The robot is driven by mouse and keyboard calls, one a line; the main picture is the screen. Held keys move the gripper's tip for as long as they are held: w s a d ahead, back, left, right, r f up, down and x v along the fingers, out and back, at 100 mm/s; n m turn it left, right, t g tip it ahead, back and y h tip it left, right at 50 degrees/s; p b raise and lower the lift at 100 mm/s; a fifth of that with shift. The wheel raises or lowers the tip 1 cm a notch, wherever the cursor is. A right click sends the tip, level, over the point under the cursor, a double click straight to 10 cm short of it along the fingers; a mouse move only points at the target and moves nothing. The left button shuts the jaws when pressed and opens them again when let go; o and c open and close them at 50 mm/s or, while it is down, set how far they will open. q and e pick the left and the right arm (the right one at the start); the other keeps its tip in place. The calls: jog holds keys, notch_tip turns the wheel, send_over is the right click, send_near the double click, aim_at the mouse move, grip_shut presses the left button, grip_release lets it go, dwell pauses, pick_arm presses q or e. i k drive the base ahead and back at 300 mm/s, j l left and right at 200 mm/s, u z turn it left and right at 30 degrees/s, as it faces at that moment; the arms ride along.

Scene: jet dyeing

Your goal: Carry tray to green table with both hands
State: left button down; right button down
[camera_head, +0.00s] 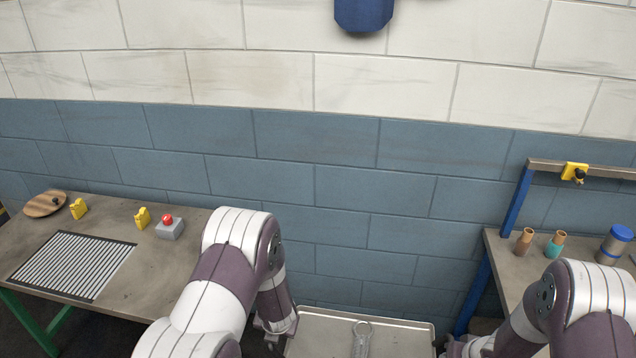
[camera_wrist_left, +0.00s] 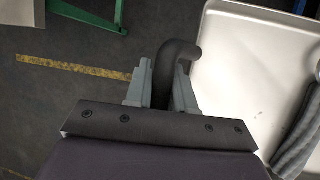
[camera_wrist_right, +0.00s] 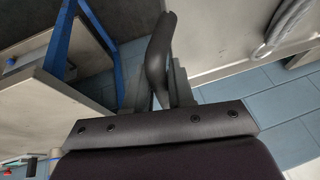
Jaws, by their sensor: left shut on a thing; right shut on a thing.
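The tray (camera_head: 400,338) is a pale, shallow rectangle at the bottom middle of the head view, held off the floor between my two arms. A grey looped item (camera_head: 362,340) lies in it. My left gripper (camera_wrist_left: 162,85) is shut on the tray's dark left handle (camera_wrist_left: 178,62); the tray's light inside (camera_wrist_left: 245,75) shows to the right. My right gripper (camera_wrist_right: 158,88) is shut on the other dark handle (camera_wrist_right: 158,45). The green-legged table (camera_head: 130,268) stands at the left in the head view, with a striped grate (camera_head: 72,265) on its top.
On the green-legged table are a red-button box (camera_head: 170,228), yellow blocks (camera_head: 142,217) and a round wooden board (camera_head: 45,204). A blue-framed bench (camera_head: 505,262) at the right carries bottles (camera_head: 555,244) and a blue-lidded jar (camera_head: 614,244). A tiled wall closes the back.

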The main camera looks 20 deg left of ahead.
aim_at(74, 260)
jog(key=j, duration=1.55)
jog(key=k+j, duration=0.15)
jog(key=j, duration=1.4)
jog(key=i+j, duration=0.1)
jog(key=j, duration=0.35)
jog(key=i+j, duration=0.1)
jog(key=j, duration=0.35)
jog(key=i+j, duration=0.1)
jog(key=j, duration=0.35)
jog(key=i+j, duration=0.15)
jog(key=j, duration=0.3)
jog(key=i+j, duration=0.1)
jog(key=j, duration=0.35)
